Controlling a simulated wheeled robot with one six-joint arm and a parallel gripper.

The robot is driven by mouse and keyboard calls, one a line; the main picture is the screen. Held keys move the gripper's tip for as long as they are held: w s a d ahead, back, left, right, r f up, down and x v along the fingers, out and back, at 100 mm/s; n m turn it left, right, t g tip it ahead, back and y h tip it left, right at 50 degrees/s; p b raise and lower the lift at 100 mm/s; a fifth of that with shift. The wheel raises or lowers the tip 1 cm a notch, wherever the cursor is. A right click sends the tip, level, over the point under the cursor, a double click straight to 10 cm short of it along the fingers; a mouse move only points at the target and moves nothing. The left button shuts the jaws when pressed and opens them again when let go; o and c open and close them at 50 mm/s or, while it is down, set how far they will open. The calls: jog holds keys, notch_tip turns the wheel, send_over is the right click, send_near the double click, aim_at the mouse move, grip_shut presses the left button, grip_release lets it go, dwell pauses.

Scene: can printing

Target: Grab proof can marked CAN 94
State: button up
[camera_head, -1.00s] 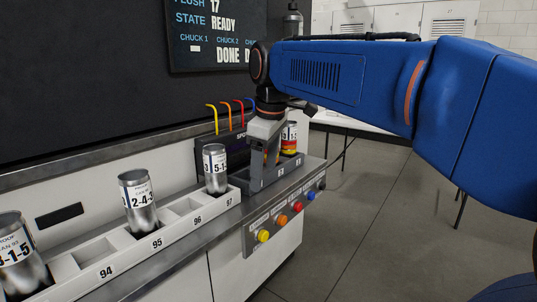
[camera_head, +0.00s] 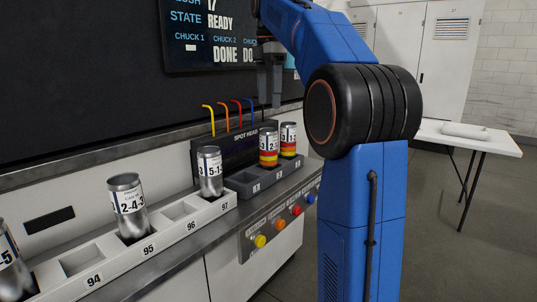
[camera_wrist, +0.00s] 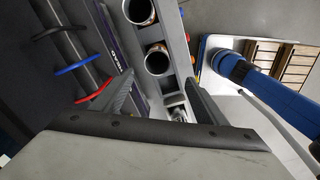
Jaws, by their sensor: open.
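My gripper (camera_head: 270,98) is open and empty, raised above the spot-head station at the back of the bench. I cannot read CAN 94 on any can. In the white rack (camera_head: 170,235), the slot marked 94 (camera_head: 82,262) is empty.
Silver cans stand in slot 95 (camera_head: 128,205) and slot 97 (camera_head: 209,172); another (camera_head: 10,265) is cut off at the left edge. Slot 96 is empty. Colored hooked tubes (camera_head: 228,115) rise behind the holder. Colored buttons (camera_head: 278,224) line the bench front.

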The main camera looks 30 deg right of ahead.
aim_at(269, 130)
notch_tip(269, 130, down, 12)
jog(key=shift+r, duration=0.2)
jog(key=shift+w+d+f, duration=0.1)
jog(key=shift+w+f, duration=0.05)
jog(key=shift+f, duration=1.15)
jog(key=shift+w+d+f, duration=0.1)
jog(key=shift+w+f, duration=0.05)
jog(key=shift+f, duration=1.15)
jog(key=c, duration=1.1)
jog(key=shift+r, duration=0.15)
jog(key=shift+c, duration=0.2)
